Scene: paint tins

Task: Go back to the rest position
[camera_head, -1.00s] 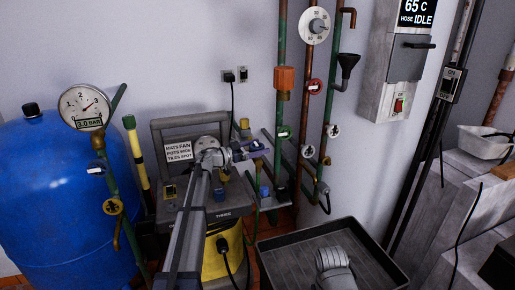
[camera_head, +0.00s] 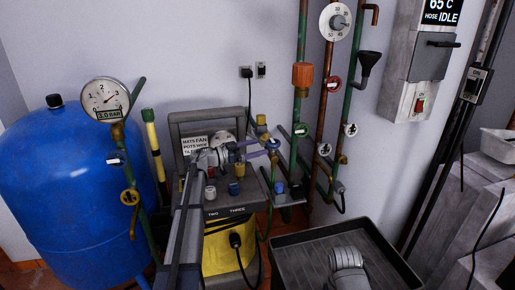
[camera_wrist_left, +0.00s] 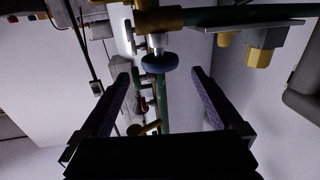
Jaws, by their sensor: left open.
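My left arm reaches up from the bottom of the head view to my left gripper (camera_head: 264,149), which is in front of the grey control box (camera_head: 228,209) and left of the upright pipes. The gripper is open, with its fingers pointing right. In the left wrist view the two dark fingers (camera_wrist_left: 162,88) stand wide apart with nothing held. A blue round knob (camera_wrist_left: 159,63) and a green pipe show beyond and between them; I cannot tell how far off they are. My right gripper is not in view.
A blue tank (camera_head: 62,195) with a pressure gauge (camera_head: 105,98) stands at left. Green and copper pipes with valves (camera_head: 333,84) run up the wall. A black tray (camera_head: 298,265) lies at the lower right, below a grey wall unit (camera_head: 417,70).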

